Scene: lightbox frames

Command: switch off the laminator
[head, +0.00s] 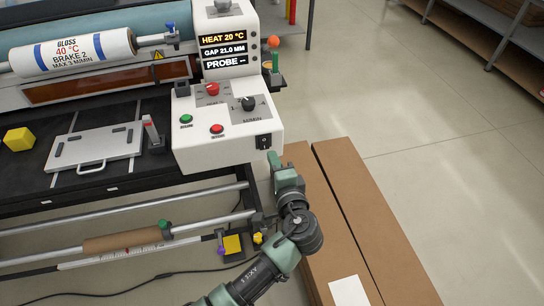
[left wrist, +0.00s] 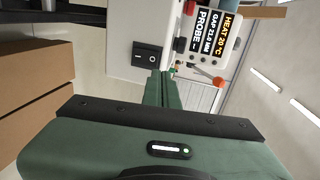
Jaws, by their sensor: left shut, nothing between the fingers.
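The laminator's white control box (head: 228,140) stands at the upper middle of the head view. Its display (head: 224,50) reads HEAT 20 °C, GAP 21.0 MM and PROBE with a dash. A black rocker switch (head: 263,141) sits at the box's lower right corner; it also shows in the left wrist view (left wrist: 147,56). I cannot tell which side is pressed. A green button (head: 186,119) and a red button (head: 217,129) are on the panel. My left gripper (head: 273,158) is shut and empty, its tips just below the rocker switch, seemingly apart from it. My right gripper is out of view.
Long brown cartons (head: 345,220) lie on the floor right of the machine, under my left arm. A white plate (head: 95,148) and a yellow block (head: 19,139) rest on the black bed. An orange-tipped lever (head: 274,42) stands beside the box. The floor at right is clear.

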